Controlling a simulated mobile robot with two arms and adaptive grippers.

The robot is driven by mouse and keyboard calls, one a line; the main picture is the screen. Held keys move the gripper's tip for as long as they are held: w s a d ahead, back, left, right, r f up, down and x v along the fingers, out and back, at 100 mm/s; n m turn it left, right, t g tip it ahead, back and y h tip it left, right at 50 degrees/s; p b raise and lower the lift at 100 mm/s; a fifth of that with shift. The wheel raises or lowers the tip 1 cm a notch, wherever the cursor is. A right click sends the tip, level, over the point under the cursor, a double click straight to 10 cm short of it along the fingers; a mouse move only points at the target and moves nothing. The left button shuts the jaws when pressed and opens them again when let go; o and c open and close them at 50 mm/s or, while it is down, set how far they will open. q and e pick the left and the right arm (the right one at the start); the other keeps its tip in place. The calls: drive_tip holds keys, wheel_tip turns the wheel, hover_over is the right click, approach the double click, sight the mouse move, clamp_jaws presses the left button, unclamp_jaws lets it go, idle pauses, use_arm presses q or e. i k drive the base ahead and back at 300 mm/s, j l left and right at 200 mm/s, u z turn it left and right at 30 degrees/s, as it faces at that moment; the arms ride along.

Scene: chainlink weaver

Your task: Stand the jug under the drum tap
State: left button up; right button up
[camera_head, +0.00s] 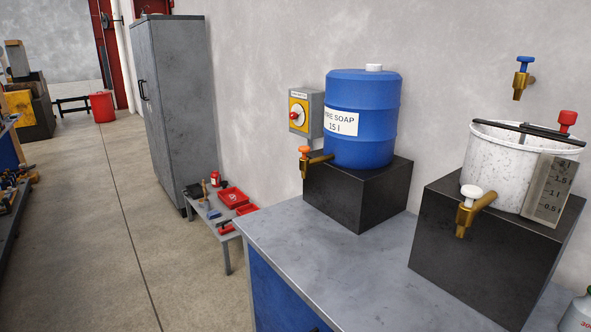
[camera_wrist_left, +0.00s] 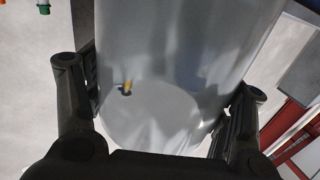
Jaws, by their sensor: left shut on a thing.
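The blue drum (camera_head: 362,115), labelled as soap, 15 l, stands on a black block (camera_head: 345,200) on the bench. Its brass drum tap (camera_head: 318,159) has an orange knob and points left over the bench's edge area. My left gripper (camera_wrist_left: 158,85) shows only in the left wrist view. Its fingers lie on both sides of a large pale grey, smooth vessel, which I take to be the jug (camera_wrist_left: 185,50), and are shut on it. The jug's full shape and any handle are cut off. My right gripper is in neither view.
A white bucket (camera_head: 500,170) with a white-knobbed tap (camera_head: 470,208) stands on another black block (camera_head: 475,260). A blue-knobbed wall tap (camera_head: 522,77) is above. A bottle (camera_head: 578,312) is at lower right. The grey benchtop (camera_head: 330,265) between is clear.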

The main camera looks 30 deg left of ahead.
sight(304, 150)
drive_tip(key=i+j, duration=0.1)
drive_tip(key=j, duration=0.35)
drive_tip(key=i+j, duration=0.1)
drive_tip(key=j, duration=0.3)
drive_tip(key=i+j, duration=0.1)
drive_tip(key=j, duration=0.35)
drive_tip(key=i+j, duration=0.1)
drive_tip(key=j, duration=0.75)
drive_tip(key=i+j+z, duration=0.25)
drive_tip(key=j, duration=0.65)
drive_tip(key=j+z, duration=0.25)
drive_tip(key=j, duration=0.6)
